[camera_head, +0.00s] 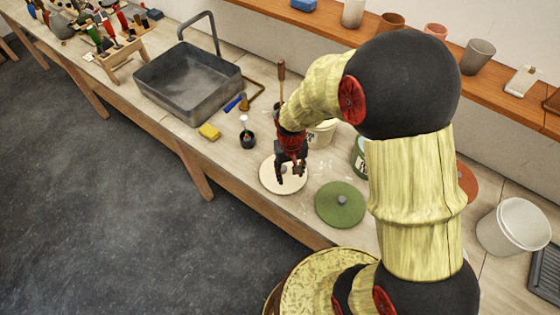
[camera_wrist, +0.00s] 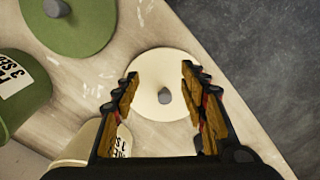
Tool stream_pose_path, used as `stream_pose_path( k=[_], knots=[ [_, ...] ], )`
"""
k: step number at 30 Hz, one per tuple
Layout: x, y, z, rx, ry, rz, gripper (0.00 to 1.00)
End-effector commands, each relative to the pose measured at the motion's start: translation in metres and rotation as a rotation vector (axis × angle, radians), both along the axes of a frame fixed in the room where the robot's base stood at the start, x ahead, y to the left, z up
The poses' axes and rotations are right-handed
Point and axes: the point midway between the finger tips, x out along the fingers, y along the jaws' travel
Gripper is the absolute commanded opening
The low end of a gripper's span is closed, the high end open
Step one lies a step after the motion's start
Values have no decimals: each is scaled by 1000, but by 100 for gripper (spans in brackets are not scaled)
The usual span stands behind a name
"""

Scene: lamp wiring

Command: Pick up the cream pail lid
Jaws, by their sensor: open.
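The cream pail lid (camera_head: 271,181) is a round pale disc with a small grey knob, lying flat on the bench near its front edge. It also shows in the wrist view (camera_wrist: 152,65), with its knob (camera_wrist: 164,96) between my fingers as seen from above. My gripper (camera_head: 290,177) is open, pointing down over the lid. In the wrist view its two fingers (camera_wrist: 160,110) stand on either side of the knob with gaps. I cannot tell how far above the knob the fingertips are. In the head view my fingers hide part of the lid.
A green lid (camera_head: 341,205) lies to the right. A cream pail (camera_head: 322,134) and a green pail (camera_head: 359,157) stand behind.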

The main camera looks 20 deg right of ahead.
Motion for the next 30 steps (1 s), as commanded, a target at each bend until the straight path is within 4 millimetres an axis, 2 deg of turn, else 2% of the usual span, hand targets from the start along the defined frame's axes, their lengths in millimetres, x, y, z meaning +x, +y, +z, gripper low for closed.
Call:
stream_pose_path(
  k=[1, 3, 6, 19, 27, 30],
  knots=[
    [18, 0, -2, 1, -41, -13, 43],
    [36, 0, 3, 3, -90, -27, 43],
    [46, 1, 4, 6, -127, -47, 43],
    [54, 0, -31, 7, -130, -58, 43],
    [63, -1, -66, 7, -130, -58, 43],
    [64, -1, -70, 8, -134, -58, 43]
  ],
)
